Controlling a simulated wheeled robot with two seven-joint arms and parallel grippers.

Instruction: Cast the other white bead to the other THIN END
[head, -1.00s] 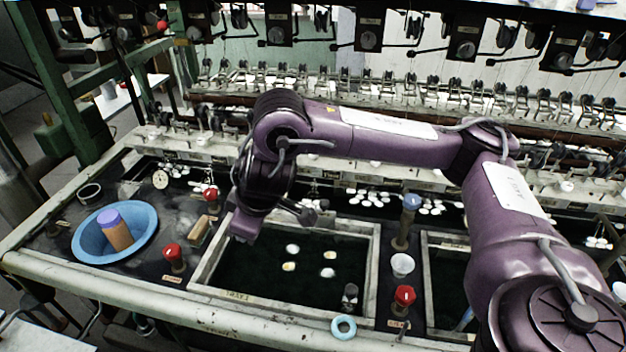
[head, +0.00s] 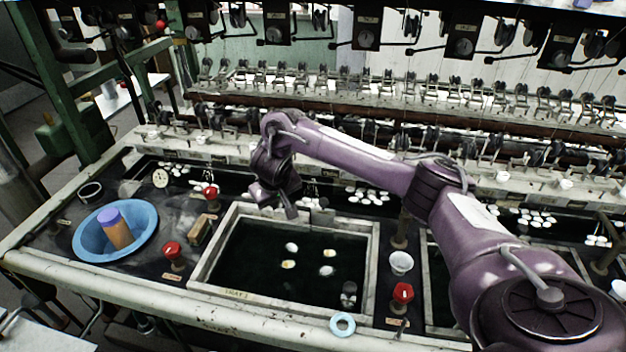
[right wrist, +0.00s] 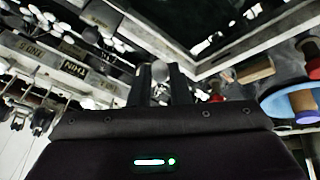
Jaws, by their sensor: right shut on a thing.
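My right gripper (head: 278,203) is over the back left corner of the dark tray (head: 207,258) in the head view. In the right wrist view its two dark fingers (right wrist: 161,88) are shut on a small round whitish bead (right wrist: 160,70). The bead cannot be made out in the head view. Upside-down labels reading THIN (right wrist: 73,68) and END 5 (right wrist: 30,50) show on the pale ledge at the left of the wrist view. The thin ends themselves are too small to make out. My left gripper is not in view.
Several pale oval pieces (head: 329,253) lie in the tray. Reeling machinery (head: 340,92) spans the back.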

